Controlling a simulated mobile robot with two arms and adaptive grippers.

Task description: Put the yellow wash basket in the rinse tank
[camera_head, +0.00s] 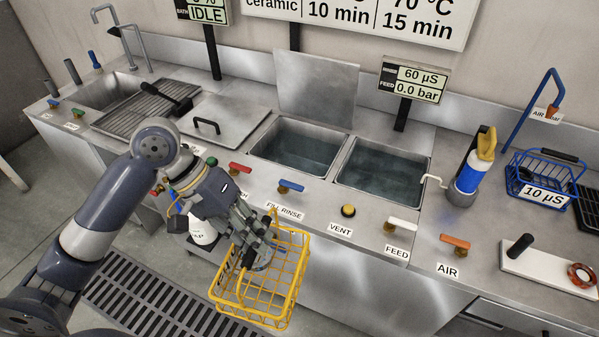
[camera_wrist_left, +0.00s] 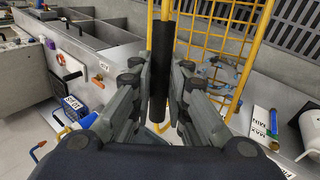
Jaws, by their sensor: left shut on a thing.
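The yellow wire wash basket (camera_head: 288,275) hangs in front of the counter front, below the counter top. My left gripper (camera_head: 256,251) is shut on its handle. In the left wrist view, the dark handle grip (camera_wrist_left: 159,72) is between the fingers of the left gripper (camera_wrist_left: 160,85), with yellow mesh (camera_wrist_left: 215,45) behind. Two open tanks hold water: a left tank (camera_head: 297,150) with a raised lid behind it, and a right tank (camera_head: 382,172) with a "60 µS" sign behind. A "FILL RINSE" label (camera_head: 284,211) lies in front of the left tank. My right gripper is not in view.
Red (camera_head: 240,168), blue (camera_head: 291,186), white (camera_head: 401,224) and orange (camera_head: 455,240) valve handles and a black-and-yellow button (camera_head: 348,211) line the counter's front edge. A blue-and-yellow bottle (camera_head: 473,165) and blue basket (camera_head: 545,175) stand right. A closed lid (camera_head: 230,118) lies left.

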